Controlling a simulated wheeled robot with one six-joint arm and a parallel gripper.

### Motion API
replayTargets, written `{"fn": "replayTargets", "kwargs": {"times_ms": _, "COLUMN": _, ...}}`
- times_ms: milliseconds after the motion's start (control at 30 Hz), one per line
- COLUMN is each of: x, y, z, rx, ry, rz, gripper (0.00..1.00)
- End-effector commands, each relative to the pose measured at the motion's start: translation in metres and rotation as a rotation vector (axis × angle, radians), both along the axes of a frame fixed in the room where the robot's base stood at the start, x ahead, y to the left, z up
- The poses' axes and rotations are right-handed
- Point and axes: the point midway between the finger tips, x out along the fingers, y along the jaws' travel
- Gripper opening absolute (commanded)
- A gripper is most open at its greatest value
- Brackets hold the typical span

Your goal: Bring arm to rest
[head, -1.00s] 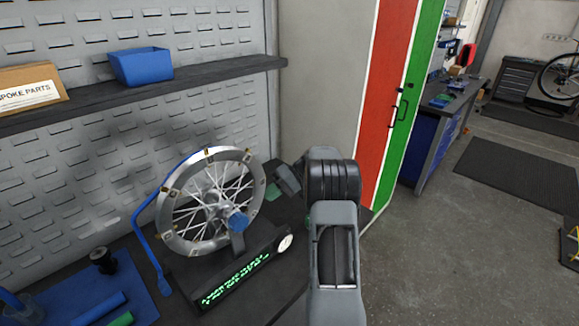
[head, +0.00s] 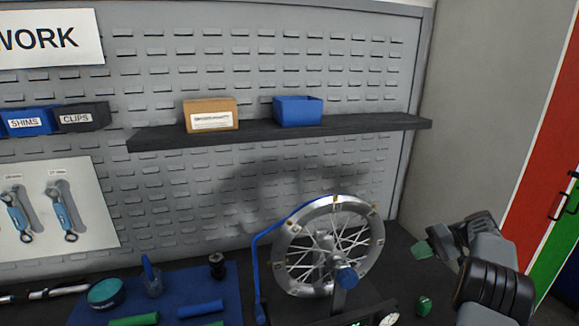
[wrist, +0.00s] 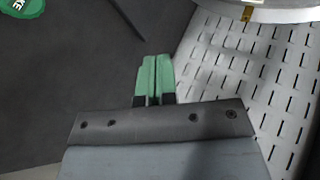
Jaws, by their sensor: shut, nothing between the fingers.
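My gripper (head: 424,249) is at the right of the head view, just right of the spoked wheel (head: 330,245) and above the dark bench. Its green fingertips (wrist: 154,78) are together in the wrist view, with nothing between them. My dark grey arm reaches in from the lower right corner. The wheel stands upright in a truing stand with a blue arm (head: 258,262). The gripper looks apart from the wheel, and the wheel's rim shows at the top right of the wrist view (wrist: 285,14).
A small green object (head: 424,305) lies on the bench below my gripper. A shelf (head: 360,127) above holds a cardboard box (head: 211,115) and a blue bin (head: 298,110). A blue mat (head: 178,277) with tools lies at left. A red and green cabinet (head: 545,180) stands at right.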

Motion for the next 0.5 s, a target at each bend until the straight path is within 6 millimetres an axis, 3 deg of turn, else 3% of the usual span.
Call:
{"fn": "replayTargets", "kwargs": {"times_ms": 100, "x": -0.008, "y": -0.003, "z": -0.047, "rx": -0.063, "ry": 0.179, "rz": -0.124, "gripper": 0.00}}
{"fn": "replayTargets", "kwargs": {"times_ms": 200, "x": -0.024, "y": 0.008, "z": -0.063, "rx": -0.170, "ry": 0.310, "rz": -0.207, "gripper": 0.00}}
{"fn": "replayTargets", "kwargs": {"times_ms": 333, "x": -0.046, "y": 0.044, "z": -0.063, "rx": -0.352, "ry": 0.411, "rz": -0.258, "gripper": 0.00}}
{"fn": "replayTargets", "kwargs": {"times_ms": 500, "x": -0.083, "y": 0.098, "z": -0.048, "rx": -0.595, "ry": 0.420, "rz": -0.268, "gripper": 0.00}}
